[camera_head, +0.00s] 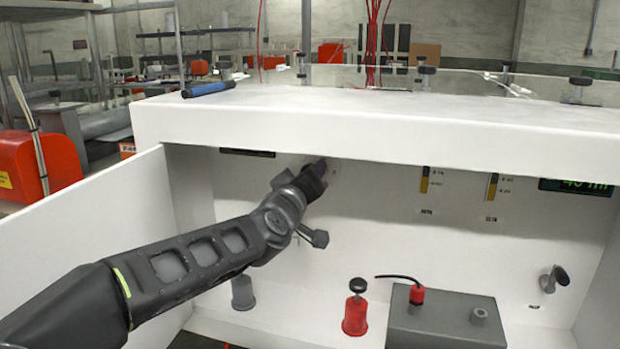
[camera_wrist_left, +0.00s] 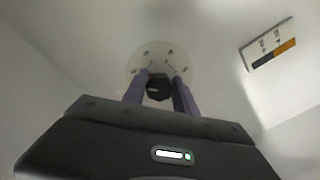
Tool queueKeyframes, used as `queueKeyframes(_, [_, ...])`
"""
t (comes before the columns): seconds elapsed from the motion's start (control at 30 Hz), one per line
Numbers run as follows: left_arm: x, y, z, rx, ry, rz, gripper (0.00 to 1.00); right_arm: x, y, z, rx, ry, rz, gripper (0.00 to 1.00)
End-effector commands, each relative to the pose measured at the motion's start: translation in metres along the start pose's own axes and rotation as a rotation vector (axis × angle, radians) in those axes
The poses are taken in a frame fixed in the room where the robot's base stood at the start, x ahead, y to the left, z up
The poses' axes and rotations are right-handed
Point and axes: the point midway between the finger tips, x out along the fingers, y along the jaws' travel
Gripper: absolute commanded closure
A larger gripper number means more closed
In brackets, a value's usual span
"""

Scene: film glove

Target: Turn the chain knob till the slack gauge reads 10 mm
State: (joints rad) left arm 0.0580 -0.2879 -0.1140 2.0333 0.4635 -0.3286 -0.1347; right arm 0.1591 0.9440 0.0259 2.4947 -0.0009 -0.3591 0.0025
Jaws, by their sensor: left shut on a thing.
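My left gripper (camera_head: 318,168) reaches into the white cabinet to its back wall. In the left wrist view its two purple fingers (camera_wrist_left: 157,80) are shut on a small dark knob (camera_wrist_left: 158,90), in front of a pale round plate (camera_wrist_left: 150,58) with dark marks. The head view hides this knob behind the gripper. I cannot tell from any label that it is the chain knob. Two yellow and black gauges (camera_head: 424,180) (camera_head: 491,187) are on the back wall; one gauge (camera_wrist_left: 270,52) shows in the wrist view. Their readings are too small to tell. My right gripper is not in view.
A green-digit display (camera_head: 577,187) is at the right, too blurred to read surely. Below stand a grey knob (camera_head: 243,292), a red-based knob (camera_head: 355,307) and a grey box (camera_head: 445,322) with a red plug. Grey levers (camera_head: 313,237) (camera_head: 555,278) stick out. The cabinet top overhangs.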

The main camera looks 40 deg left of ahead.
Motion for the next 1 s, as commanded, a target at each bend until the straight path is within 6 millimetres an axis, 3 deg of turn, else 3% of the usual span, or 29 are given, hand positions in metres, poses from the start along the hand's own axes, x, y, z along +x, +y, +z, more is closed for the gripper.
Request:
queueKeyframes(0.4, [0.0001, -0.0005, 0.0016, -0.010, -0.004, -0.001, 1.00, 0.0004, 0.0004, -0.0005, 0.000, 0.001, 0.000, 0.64])
queueKeyframes(0.43, [0.0001, -0.0005, 0.0016, -0.010, -0.004, -0.001, 0.65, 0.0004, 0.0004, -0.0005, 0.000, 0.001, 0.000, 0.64])
queueKeyframes(0.7, [0.0001, -0.0003, 0.0007, -0.010, -0.002, -0.001, 0.45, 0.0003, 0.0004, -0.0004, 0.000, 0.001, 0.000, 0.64])
queueKeyframes(1.0, [-0.0029, 0.0002, -0.0005, -0.010, 0.000, 0.000, 0.45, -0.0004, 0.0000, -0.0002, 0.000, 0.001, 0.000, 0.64])
